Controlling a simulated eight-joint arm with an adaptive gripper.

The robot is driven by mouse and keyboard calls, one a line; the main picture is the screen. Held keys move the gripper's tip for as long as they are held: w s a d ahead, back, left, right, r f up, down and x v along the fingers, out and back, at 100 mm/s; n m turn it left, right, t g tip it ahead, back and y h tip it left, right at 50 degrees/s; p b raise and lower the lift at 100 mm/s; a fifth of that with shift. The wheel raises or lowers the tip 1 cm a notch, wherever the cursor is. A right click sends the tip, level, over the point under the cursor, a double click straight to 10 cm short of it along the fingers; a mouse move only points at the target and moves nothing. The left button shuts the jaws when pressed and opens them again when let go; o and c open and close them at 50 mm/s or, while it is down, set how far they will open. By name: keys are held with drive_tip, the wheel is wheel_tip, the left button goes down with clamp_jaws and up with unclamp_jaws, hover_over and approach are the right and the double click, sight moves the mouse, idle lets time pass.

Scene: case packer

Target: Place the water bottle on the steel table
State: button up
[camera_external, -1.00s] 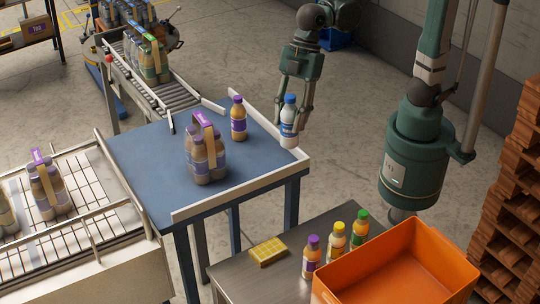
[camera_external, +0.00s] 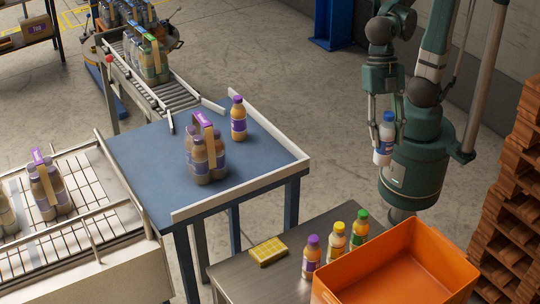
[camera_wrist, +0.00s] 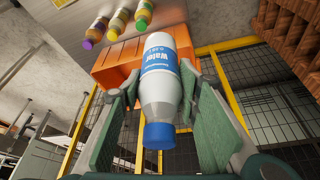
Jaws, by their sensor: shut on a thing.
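The water bottle (camera_external: 384,140) is clear and white with a blue cap and a blue label. My gripper (camera_external: 383,125) is shut on it and holds it in the air, close in front of my arm's base in the external view. In the wrist view the bottle (camera_wrist: 161,80) lies between the two green fingers of my gripper (camera_wrist: 160,105), its blue cap toward the camera. The steel table (camera_external: 240,283) is at the bottom of the external view, below and left of the bottle; its surface also shows in the wrist view (camera_wrist: 75,18).
The blue table (camera_external: 150,165) holds a purple-capped bottle and a bottle pack.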

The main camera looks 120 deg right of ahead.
drive_tip(key=s+a+f, duration=0.1)
drive_tip(key=f, duration=1)
drive_tip(key=s+a+f+n, duration=0.1)
drive_tip(key=s+f, duration=0.1)
drive_tip(key=f, duration=0.9)
drive_tip(key=shift+f, duration=0.25)
wheel_tip(320, 180, down, 6)
drive_tip(key=shift+f, duration=0.15)
idle(0.5)
drive_tip(key=shift+f+b, duration=0.35)
drive_tip(key=shift+f, duration=1.5)
drive_tip(key=shift+f, duration=0.15)
